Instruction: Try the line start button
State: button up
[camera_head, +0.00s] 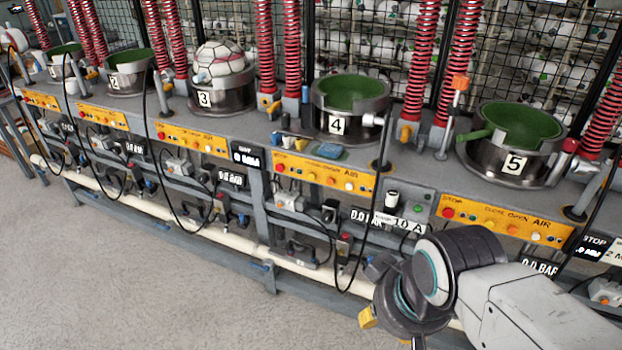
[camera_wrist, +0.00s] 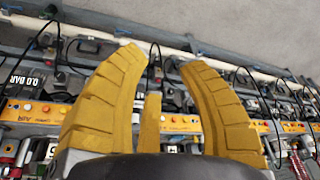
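A grey control box (camera_head: 408,205) with a black-and-white knob, a green button (camera_head: 419,209) and a small red one sits on the bench front below stations 4 and 5. No label reading line start is legible, so I cannot tell which button it is. Orange strips, such as the one under station 4 (camera_head: 325,173), carry small red, yellow and white buttons. My gripper shows at lower right in the head view, largely hidden by my wrist, with a yellow finger part at its lower left. In the wrist view its yellow fingers (camera_wrist: 158,62) are spread apart with nothing between them, in front of the panels.
Stations 1 to 5 stand along the bench; a white patterned ball (camera_head: 221,62) sits in station 3, and station 4 (camera_head: 350,97) is empty with green lining. Red coiled hoses and hanging black cables run along the bench. Grey floor (camera_head: 130,265) is clear at front left.

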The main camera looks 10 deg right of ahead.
grip_shut()
dwell(1.2)
